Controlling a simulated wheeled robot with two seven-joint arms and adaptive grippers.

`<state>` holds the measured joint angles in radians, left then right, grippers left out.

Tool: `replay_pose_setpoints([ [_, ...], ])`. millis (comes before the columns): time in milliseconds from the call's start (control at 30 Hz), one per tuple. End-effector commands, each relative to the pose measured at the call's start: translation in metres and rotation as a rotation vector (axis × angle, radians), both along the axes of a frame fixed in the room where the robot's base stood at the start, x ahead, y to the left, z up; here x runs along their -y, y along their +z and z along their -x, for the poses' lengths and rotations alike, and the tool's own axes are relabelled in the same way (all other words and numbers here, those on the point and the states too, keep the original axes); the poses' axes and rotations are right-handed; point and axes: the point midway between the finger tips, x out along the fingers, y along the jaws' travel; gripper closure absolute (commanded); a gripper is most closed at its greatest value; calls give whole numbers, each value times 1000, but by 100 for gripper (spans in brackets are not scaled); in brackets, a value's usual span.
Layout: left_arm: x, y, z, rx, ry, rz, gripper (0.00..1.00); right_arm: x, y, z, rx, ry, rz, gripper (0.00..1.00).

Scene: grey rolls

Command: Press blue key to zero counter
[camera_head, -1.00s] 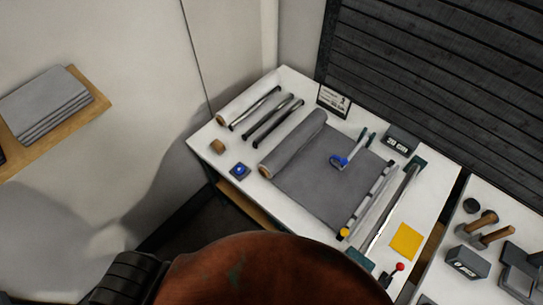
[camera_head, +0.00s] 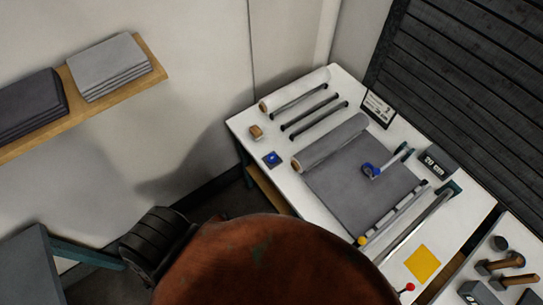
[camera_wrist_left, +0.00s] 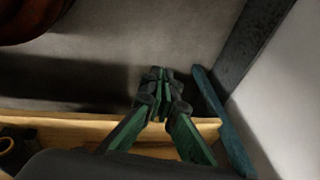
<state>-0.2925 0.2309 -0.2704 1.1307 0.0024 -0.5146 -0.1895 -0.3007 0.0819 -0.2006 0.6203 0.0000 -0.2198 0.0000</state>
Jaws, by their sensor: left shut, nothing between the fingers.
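A dark display box (camera_head: 436,160), seemingly the counter, stands at the back right and appears to read "20 cm". My left gripper (camera_wrist_left: 165,78) is shut and empty in the left wrist view. It is above or before a wooden ledge (camera_wrist_left: 60,128), with no blue key in that view. The gripper is hidden in the head view. My right gripper is not in view.
The grey sheet (camera_head: 350,190) carries a blue-wheeled tool (camera_head: 372,170). A tape-like brown roll (camera_head: 256,132) stands near the key. A wooden shelf (camera_head: 150,78) with folded grey stacks is at left. A teal post (camera_wrist_left: 225,120) stands right of my left gripper.

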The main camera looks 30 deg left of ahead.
Motion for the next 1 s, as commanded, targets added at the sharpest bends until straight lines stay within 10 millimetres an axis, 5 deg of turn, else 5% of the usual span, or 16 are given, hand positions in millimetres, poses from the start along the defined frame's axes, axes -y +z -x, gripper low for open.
replay_pose_setpoints([
  [33, -2, 30, -28, 32, -46, -18, 100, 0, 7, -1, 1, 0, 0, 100],
  [200, 3, 119, -99, 112, -203, -77, 100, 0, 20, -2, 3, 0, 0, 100],
  [500, 38, 282, -170, 229, -470, -177, 100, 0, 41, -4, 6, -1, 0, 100],
  [667, 55, 349, -196, 289, -680, -274, 100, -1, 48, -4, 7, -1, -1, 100],
  [833, 65, 402, -241, 364, -1137, -519, 100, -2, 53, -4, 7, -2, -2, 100],
  [1000, 70, 443, -263, 386, -1550, -766, 100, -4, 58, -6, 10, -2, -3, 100],
])
